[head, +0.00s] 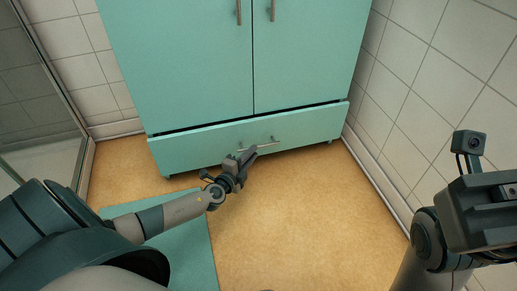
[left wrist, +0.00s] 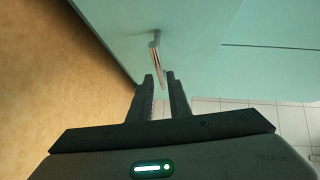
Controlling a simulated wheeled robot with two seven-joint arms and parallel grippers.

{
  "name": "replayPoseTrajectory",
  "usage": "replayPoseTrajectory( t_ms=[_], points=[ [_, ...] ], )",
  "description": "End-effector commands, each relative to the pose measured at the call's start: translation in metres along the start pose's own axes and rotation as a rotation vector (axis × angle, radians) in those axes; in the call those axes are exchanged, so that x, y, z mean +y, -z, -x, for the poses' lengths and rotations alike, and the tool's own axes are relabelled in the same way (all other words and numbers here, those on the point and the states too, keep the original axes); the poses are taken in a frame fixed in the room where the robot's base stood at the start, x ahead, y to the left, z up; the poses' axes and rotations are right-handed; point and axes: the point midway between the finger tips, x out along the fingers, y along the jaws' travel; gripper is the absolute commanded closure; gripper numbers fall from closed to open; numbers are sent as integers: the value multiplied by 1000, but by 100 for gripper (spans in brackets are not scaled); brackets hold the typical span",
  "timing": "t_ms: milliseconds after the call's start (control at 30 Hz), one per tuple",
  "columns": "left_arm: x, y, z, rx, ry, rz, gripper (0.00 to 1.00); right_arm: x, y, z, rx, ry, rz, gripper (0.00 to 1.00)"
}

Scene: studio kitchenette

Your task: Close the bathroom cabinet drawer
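The teal bathroom cabinet (head: 190,60) stands against the far wall with its two doors shut. Its wide bottom drawer (head: 190,150) sticks out a little, with a dark gap along its top edge. The drawer has a thin metal bar handle (head: 268,144), which also shows in the left wrist view (left wrist: 155,53). My left gripper (head: 249,153) is at the handle. In the left wrist view its two fingers (left wrist: 160,78) are apart, with the handle's near end between or just past the tips; contact is unclear. My right gripper (head: 490,205) is at the right edge, away from the cabinet, its fingers not clearly visible.
A teal mat (head: 190,245) lies on the tan floor (head: 290,225), partly under my left arm. A glass shower panel (head: 40,80) stands at the left. A white tiled wall (head: 430,70) bounds the right side. The floor before the drawer is clear.

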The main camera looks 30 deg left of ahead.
Motion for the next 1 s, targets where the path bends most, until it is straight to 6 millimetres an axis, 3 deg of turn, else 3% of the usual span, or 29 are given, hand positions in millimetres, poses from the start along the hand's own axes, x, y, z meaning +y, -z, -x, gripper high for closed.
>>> replayPoseTrajectory(
  t_ms=[200, 400, 800, 900, 1000],
  points=[
    [1, 0, -34, -1, 2, 1, 83, -4, 6, 2, 28, 9, -12, 100],
    [1, 0, -50, 0, 0, 1, 83, -6, 9, 0, 50, 14, -19, 100],
    [0, 0, -55, 0, 0, 0, 83, -7, 12, -5, 69, 10, -24, 100],
    [0, 0, -54, 0, 0, 0, 100, -7, 11, -4, 66, 11, -24, 100],
    [0, 0, -54, 0, 0, 0, 100, -7, 11, -3, 62, 12, -23, 100]
  ],
)
